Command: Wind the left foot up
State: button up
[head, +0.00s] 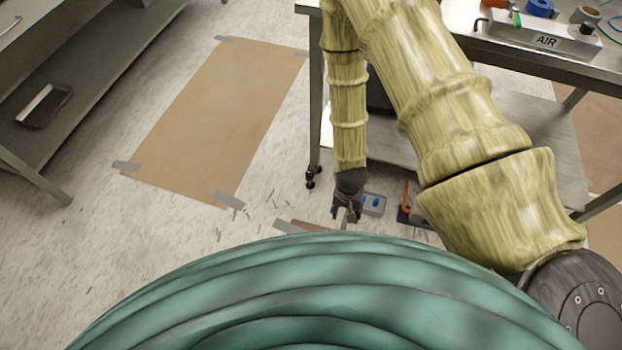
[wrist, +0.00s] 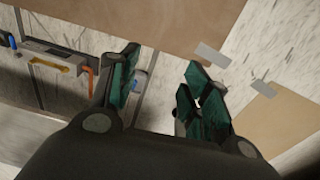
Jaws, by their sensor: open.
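A steel table (head: 470,50) stands at the right on slim legs. The foot (head: 313,178) of its left front leg is a small black fitting at floor level. My gripper (head: 346,214) points down near the floor, a little right of and nearer than that foot, apart from it. In the wrist view my gripper (wrist: 163,85) has its two dark green fingers well apart, with floor and brown sheet showing between them. I cannot make out the foot in the wrist view. My own arm hides part of the table and its other feet.
A brown sheet (head: 215,120) is taped to the floor at the left. A grey tray with blue pieces (head: 373,204) lies right beside my gripper, with an orange-handled item (head: 406,193) further right. A bench (head: 75,90) stands at the far left. A teal rounded shape (head: 320,290) fills the foreground.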

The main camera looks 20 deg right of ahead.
jog(key=w+f+m+b, duration=0.6)
jog(key=w+f+b, duration=0.65)
jog(key=w, duration=0.45)
jog(key=m+b, duration=0.6)
jog(key=b, duration=0.7)
send_over(311, 173)
notch_tip(311, 173, down, 3)
jog(key=shift+y, duration=0.3)
jog(key=f+b, duration=0.2)
jog(key=f, duration=0.3)
jog(key=f+b, duration=0.3)
jog(key=f, duration=0.2)
jog(key=shift+w+f+b, duration=0.2)
jog(key=shift+f+b, duration=0.1)
jog(key=shift+f, duration=0.05)
jog(key=c, duration=0.8)
jog(key=shift+o, duration=0.2)
